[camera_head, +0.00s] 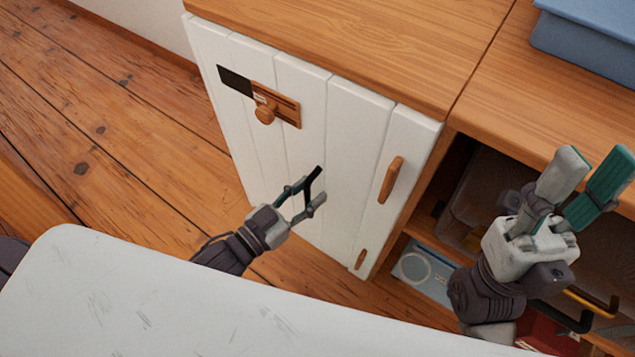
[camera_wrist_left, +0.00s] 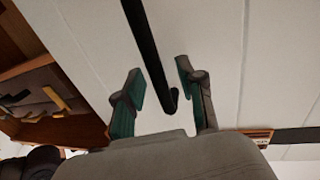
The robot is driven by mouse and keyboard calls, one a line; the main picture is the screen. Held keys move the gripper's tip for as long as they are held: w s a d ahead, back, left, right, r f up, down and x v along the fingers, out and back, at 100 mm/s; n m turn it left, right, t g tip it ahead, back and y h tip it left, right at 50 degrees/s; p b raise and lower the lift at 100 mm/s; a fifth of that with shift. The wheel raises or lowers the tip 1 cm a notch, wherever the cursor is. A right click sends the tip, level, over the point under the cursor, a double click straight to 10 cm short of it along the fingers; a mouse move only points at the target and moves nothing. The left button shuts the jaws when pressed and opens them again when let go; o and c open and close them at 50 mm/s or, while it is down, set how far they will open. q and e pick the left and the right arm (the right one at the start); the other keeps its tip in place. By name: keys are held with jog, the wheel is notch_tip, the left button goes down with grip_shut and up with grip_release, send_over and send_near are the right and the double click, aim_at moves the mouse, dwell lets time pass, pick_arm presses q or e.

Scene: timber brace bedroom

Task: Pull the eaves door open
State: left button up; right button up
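The eaves door (camera_head: 350,120) is white and planked, and looks shut in the cabinet front. A wooden slide latch (camera_head: 285,107) with a round knob (camera_head: 265,114) and a dark plate (camera_head: 236,80) sits at its upper left. My left gripper (camera_head: 313,190) is in front of the door's lower middle. In the left wrist view its fingers (camera_wrist_left: 160,88) are apart, with a black bar (camera_wrist_left: 143,40) with a bent end running between them, apparently the door's pull. No finger contact is clear. My right gripper (camera_head: 585,180) is open and empty, right of the door.
Wooden pieces (camera_head: 391,180) sit along the door's right edge. Right of it is an open shelf with a pale blue item (camera_head: 425,268) and black and yellow hooked handles (camera_head: 592,300). A blue box (camera_head: 585,35) stands on top. The plank floor (camera_head: 100,120) at left is clear.

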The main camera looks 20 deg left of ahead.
pick_arm(q)
grip_shut()
dwell(0.5)
